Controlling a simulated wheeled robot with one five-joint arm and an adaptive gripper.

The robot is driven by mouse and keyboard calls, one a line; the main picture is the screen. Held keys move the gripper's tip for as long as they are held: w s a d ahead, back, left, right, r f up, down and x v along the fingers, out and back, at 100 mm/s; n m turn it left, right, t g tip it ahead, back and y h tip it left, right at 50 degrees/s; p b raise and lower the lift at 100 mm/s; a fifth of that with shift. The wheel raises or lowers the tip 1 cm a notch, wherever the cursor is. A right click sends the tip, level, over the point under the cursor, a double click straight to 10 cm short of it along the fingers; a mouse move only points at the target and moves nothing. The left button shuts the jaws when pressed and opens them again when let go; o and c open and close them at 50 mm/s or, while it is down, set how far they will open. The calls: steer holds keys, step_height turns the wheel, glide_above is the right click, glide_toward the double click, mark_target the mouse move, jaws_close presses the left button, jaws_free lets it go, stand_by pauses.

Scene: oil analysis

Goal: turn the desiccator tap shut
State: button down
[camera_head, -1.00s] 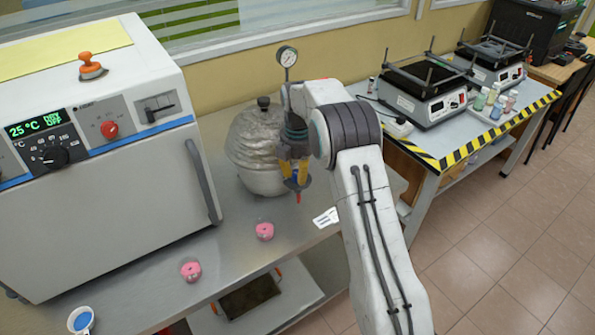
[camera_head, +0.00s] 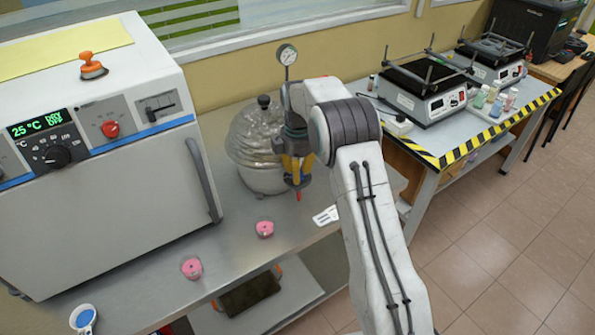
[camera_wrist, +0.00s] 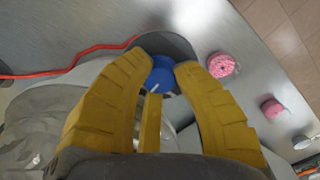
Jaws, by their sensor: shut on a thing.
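The desiccator (camera_head: 258,150) is a rounded, clear-grey vessel with a dark knob on its lid, standing on the metal bench beside the oven. My gripper (camera_head: 298,178), with yellow fingers, is at its right front side, pointing down. In the wrist view my gripper (camera_wrist: 160,74) has its fingertips closed on both sides of the blue tap (camera_wrist: 162,77), which carries a small white mark. In the head view a red part shows just below the fingertips; the rest of the tap is hidden by the fingers.
Two pink round pieces (camera_head: 265,229) (camera_head: 191,268) and a blue-and-white cup (camera_head: 83,319) stand along the bench front. A white label (camera_head: 326,215) lies right of my gripper. The oven (camera_head: 110,150) stands left. A gauge (camera_head: 287,56) rises behind. A red hose (camera_wrist: 70,69) crosses the wrist view.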

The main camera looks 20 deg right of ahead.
steer(key=shift+s+f, duration=0.1)
steer(key=shift+f, duration=0.1)
steer(key=c, duration=1.4)
jaws_free()
steer(key=shift+o, duration=0.9)
steer(key=shift+r, duration=0.1)
